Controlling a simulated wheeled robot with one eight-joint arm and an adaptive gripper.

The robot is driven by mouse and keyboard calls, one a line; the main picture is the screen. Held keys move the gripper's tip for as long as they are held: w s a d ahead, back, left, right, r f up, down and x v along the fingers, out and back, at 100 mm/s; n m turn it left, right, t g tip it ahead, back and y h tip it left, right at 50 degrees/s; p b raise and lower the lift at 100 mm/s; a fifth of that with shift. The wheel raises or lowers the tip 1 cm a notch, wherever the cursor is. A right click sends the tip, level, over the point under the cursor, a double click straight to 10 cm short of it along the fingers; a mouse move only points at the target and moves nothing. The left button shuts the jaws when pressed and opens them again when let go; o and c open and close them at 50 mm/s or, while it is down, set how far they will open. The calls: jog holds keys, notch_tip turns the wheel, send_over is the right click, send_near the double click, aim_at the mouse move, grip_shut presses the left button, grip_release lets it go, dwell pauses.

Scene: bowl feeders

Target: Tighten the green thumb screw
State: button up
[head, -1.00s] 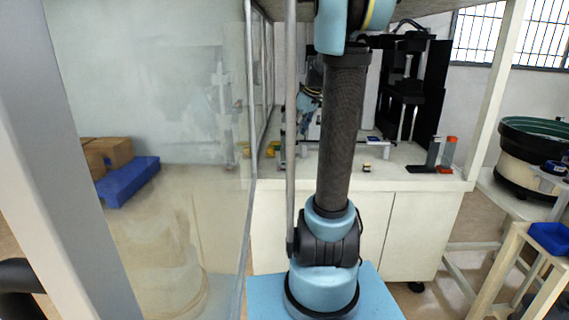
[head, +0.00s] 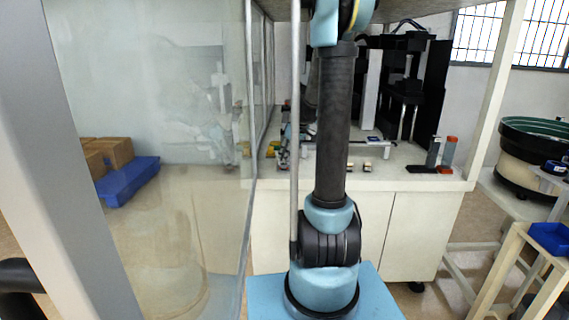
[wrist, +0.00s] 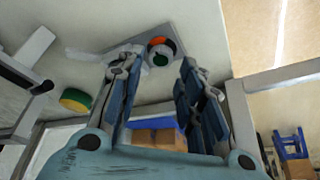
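A second round thing, a green disc with a yellow side (wrist: 75,99), lies left of the fingers. I cannot tell for certain which is the thumb screw. In the head view my arm hides most of the work area, and the gripper is hard to make out there.
A white workbench (head: 420,183) carries black machinery (head: 407,90) and small blocks with orange and black parts (head: 449,150). A clear panel stands left of my arm. Behind it is a blue tray (head: 130,184) with brown boxes. A bowl feeder (head: 535,155) stands at the right.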

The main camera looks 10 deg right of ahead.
aim_at(284, 166)
jog(key=shift+x, duration=2)
jog(key=shift+c, duration=0.4)
jog(key=c, duration=0.7)
